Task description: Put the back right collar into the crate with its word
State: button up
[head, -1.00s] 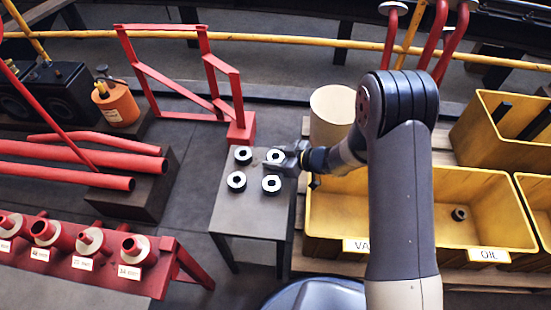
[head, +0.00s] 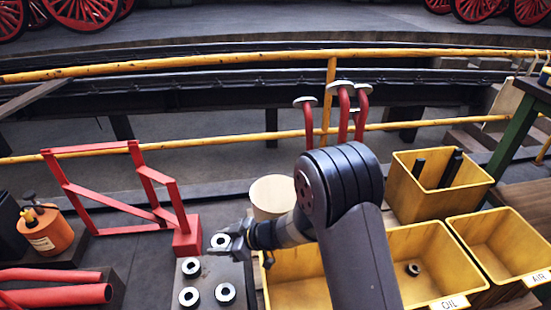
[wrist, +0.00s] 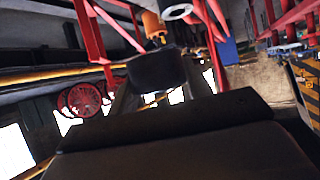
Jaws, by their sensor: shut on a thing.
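My gripper (head: 231,243) is shut on the back right collar (head: 220,241), a dark ring with a pale top face. It holds the collar a little above the back of the small grey table. Three similar collars stand on the table: back left (head: 191,267), front left (head: 189,297) and front right (head: 225,293). No word on the held collar is readable. The crate labelled OIL (head: 400,290) and the crate labelled AIR (head: 470,222) are at right. Another yellow crate (head: 290,290) is nearer; its label is out of view. The wrist view shows a pale ring (wrist: 177,12) at its top.
A small collar (head: 413,269) lies in the OIL crate. A yellow crate with dark bars (head: 405,195) stands behind. A pale round drum (head: 270,197) and a red frame (head: 184,230) stand near my gripper. A yellow rail (head: 230,145) crosses behind.

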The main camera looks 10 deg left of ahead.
jog(key=w+d+r+m+t+h, duration=0.1)
jog(key=w+d+m+t+h, duration=0.1)
jog(key=w+d+m+t, duration=0.5)
jog(key=w+d+m+t+h, duration=0.25)
jog(key=w+d, duration=0.25)
jog(key=d, duration=0.7)
jog(key=s+d+f+m+t+h, duration=0.15)
jog(key=d+m+h, duration=0.6)
jog(key=d, duration=1.15)
jog(key=s+r+p, duration=0.4)
jog(key=r+p, duration=0.5)
jog(key=p, duration=0.1)
jog(key=s+r+p, duration=0.4)
jog(key=r+p, duration=0.4)
jog(key=p, duration=0.3)
jog(key=shift+r+p, duration=0.3)
jog(key=shift+r, duration=0.1)
jog(key=shift+s, duration=0.1)
